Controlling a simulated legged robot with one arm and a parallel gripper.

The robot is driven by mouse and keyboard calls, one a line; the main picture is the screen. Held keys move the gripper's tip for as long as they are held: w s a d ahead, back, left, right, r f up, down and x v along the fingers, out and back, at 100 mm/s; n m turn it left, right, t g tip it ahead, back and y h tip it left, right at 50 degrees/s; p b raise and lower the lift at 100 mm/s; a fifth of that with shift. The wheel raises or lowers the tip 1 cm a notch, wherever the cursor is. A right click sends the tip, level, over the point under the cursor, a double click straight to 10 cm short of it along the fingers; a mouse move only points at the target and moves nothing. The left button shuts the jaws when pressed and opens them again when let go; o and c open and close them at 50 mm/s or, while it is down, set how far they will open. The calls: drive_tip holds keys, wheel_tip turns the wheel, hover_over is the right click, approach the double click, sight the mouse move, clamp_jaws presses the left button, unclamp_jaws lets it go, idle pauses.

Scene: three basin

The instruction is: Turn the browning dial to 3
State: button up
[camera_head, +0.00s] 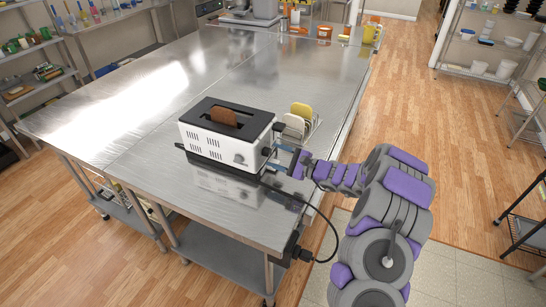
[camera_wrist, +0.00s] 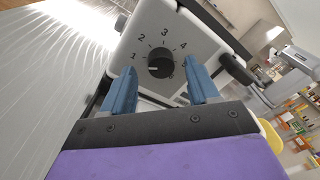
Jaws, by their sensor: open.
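The white toaster (camera_head: 215,145) with a black top stands on the steel table, with a brown bread slice (camera_head: 223,115) in its slot. Its browning dial (camera_head: 240,159) is on the right-hand end panel. In the wrist view, the dial (camera_wrist: 160,63) is a round dark knob ringed by numbers; 1 to 4 are readable. Its light mark points left, near the 1 side. My gripper (camera_head: 271,158) is beside that panel. In the wrist view its blue fingers (camera_wrist: 160,72) are open, one on each side of the dial; I cannot tell whether they touch it.
A black lever or knob (camera_wrist: 237,69) juts from the panel's right side. The steel table (camera_head: 130,115) is clear to the left. A yellow mug (camera_head: 371,33) stands at the far end.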

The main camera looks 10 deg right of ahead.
drive_tip(key=shift+x, duration=0.95)
drive_tip(key=c, duration=1)
